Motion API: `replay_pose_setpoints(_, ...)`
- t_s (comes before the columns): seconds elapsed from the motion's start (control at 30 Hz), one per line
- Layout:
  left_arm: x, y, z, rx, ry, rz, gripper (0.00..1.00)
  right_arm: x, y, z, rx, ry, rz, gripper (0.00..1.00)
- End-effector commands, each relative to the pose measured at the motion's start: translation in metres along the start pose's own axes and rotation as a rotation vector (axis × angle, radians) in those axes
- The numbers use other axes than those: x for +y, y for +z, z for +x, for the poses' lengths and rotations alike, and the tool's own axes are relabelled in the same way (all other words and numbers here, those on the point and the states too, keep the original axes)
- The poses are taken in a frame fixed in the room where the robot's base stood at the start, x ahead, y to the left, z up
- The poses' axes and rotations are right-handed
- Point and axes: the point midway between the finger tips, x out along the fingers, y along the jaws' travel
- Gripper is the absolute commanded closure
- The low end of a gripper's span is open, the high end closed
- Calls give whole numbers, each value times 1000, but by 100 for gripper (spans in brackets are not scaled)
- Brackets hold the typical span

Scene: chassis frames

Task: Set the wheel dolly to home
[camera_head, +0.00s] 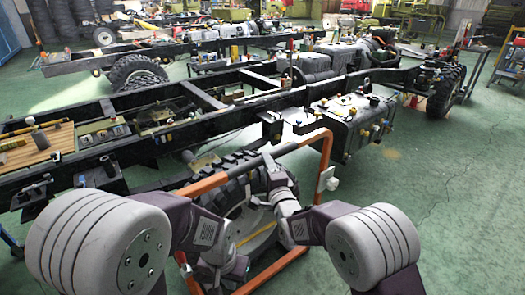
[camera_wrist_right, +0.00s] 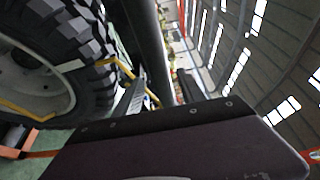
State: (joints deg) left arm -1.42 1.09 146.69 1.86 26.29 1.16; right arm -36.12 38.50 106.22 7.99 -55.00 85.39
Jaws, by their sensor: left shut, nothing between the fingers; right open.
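The wheel dolly is an orange tube frame (camera_head: 325,160) with a dark grip section on its upper bar, standing in front of me. A wheel with a chunky black tyre (camera_head: 230,173) and pale rim stands in it; the tyre and rim also show in the right wrist view (camera_wrist_right: 95,85). My left gripper (camera_head: 222,262) is shut and empty, low in front of the wheel, with its fingertips hard to make out. My right gripper (camera_head: 282,207) is open beside the tyre, below the upper bar. In the right wrist view a dark bar (camera_wrist_right: 150,45) passes close by; contact cannot be told.
A long black chassis frame (camera_head: 180,125) with a tank-like box (camera_head: 350,118) stands just behind the dolly. A wooden board (camera_head: 35,147) lies on its left end. Another chassis stands farther back. Green floor (camera_head: 450,190) is open to the right.

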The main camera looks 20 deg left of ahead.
Motion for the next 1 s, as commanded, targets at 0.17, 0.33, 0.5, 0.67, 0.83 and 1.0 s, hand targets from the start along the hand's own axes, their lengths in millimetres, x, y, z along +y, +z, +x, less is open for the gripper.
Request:
replay_pose_setpoints(0.17, 0, -2, -14, 1, 0, 0, 100, 1, -1, 38, 1, -2, 0, 53)
replay_pose_setpoints(0.33, 0, -1, -11, 0, 0, 0, 100, 0, -1, 60, 1, -1, 0, 53)
replay_pose_setpoints(0.5, 0, -1, -10, 0, 0, 0, 100, 0, -1, 68, 1, 1, 0, 53)
replay_pose_setpoints(0.67, 0, -1, -10, 0, 0, 0, 100, -1, -1, 68, 1, 1, 0, 53)
replay_pose_setpoints(0.83, 0, -1, -10, 0, 0, 0, 100, -1, -1, 68, 1, 1, 0, 83)
replay_pose_setpoints(1.0, 0, -1, -10, 0, 0, 0, 100, -1, -1, 68, 1, 1, 0, 100)
